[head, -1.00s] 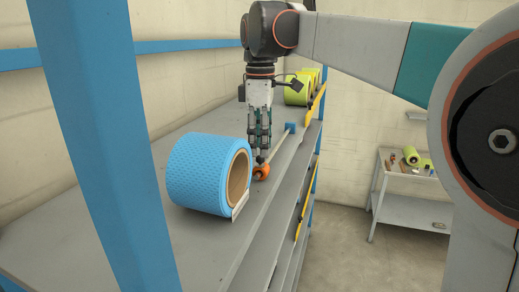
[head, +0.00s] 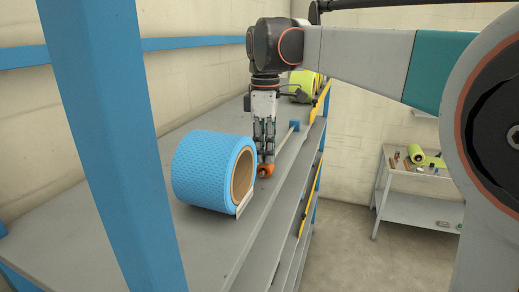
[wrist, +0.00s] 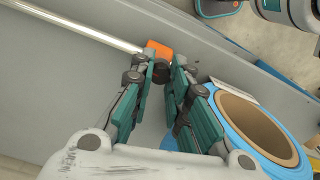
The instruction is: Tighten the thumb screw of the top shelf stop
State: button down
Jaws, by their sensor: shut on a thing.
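The top shelf stop is a slim pale rod with an orange end block (head: 265,171) at the shelf's front edge, beside a blue roll (head: 200,172). My gripper (head: 266,158) points straight down over the orange block. In the wrist view, the orange block (wrist: 157,47) sits at the fingertips, on the end of the shiny rod (wrist: 80,27). My fingers (wrist: 167,75) are close together on a small dark part beside the block, which looks like the thumb screw (wrist: 159,72). The fingers hide most of it.
The blue roll stands close to my gripper and also shows in the wrist view (wrist: 255,125). Green rolls (head: 303,85) lie farther back on the shelf (head: 130,232). A blue upright post (head: 100,130) stands at the left. A side table (head: 400,205) stands at the right.

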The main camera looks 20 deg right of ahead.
jog(key=shift+m, duration=0.3)
jog(key=m, duration=0.3)
jog(key=shift+m+b, duration=0.3)
jog(key=shift+b, duration=0.1)
jog(key=m, duration=0.3)
jog(key=shift+m, duration=0.4)
jog(key=m+b, duration=0.1)
jog(key=m, duration=1.2)
jog(key=shift+m+b, duration=0.3)
jog(key=m, duration=0.5)
jog(key=shift+m, duration=0.6)
jog(key=c, duration=1.5)
grip_release()
